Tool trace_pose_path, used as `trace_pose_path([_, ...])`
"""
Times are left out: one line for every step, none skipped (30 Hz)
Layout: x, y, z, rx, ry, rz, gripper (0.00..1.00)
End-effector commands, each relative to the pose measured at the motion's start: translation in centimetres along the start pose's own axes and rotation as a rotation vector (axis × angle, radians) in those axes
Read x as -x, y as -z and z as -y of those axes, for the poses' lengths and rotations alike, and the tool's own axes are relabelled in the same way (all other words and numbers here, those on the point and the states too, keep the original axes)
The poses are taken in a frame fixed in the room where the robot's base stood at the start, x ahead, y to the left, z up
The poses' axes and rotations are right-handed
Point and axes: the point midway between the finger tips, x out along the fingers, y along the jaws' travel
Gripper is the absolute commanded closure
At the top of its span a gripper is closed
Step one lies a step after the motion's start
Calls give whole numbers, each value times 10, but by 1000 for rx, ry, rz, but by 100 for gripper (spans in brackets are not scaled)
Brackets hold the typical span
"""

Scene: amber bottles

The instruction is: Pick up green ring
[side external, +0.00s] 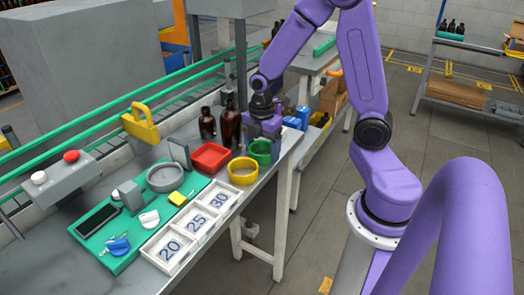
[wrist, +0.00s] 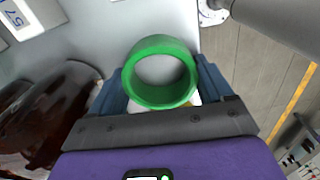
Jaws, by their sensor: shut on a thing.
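The green ring (side external: 260,148) is at the table's right side, just behind the yellow ring, below my gripper (side external: 263,134) in the side view. In the wrist view the green ring (wrist: 160,98) sits between the two blue-grey fingers of my gripper (wrist: 163,84), with its round opening facing the camera. The fingers are shut on its opposite sides. I cannot tell whether the ring touches the table or is slightly above it.
Brown bottles (side external: 229,124) stand just left of my gripper, and show close at the left of the wrist view (wrist: 62,105). A red tray (side external: 211,145) and a yellow ring (side external: 243,181) are close by. The table edge is near on the right.

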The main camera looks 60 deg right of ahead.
Motion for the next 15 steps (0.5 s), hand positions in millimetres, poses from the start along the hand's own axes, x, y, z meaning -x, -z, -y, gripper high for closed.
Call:
trace_pose_path([0, 0, 0, 0, 0, 0, 50])
trace_pose_path([1, 0, 0, 0, -1, 0, 50])
trace_pose_path([2, 0, 0, 0, -1, 0, 50])
trace_pose_path([3, 0, 0, 0, -1, 0, 50])
trace_pose_path([4, 0, -1, 0, -2, 0, 50])
trace_pose_path([6, 0, -1, 0, -2, 0, 50])
trace_pose_path([8, 0, -1, 0, -3, -1, 50])
trace_pose_path([10, 0, -1, 0, -3, -1, 50])
trace_pose_path([14, 0, -1, 0, -4, -1, 50])
trace_pose_path([18, 0, -2, 0, -5, -1, 50])
trace_pose_path([21, 0, -1, 0, -5, -1, 50])
trace_pose_path([27, 0, -2, 0, -7, -1, 50])
trace_pose_path([32, 0, -1, 0, -6, -1, 50])
trace_pose_path([36, 1, 1, 1, -6, -1, 50])
trace_pose_path([40, 1, 6, 2, -5, -1, 50])
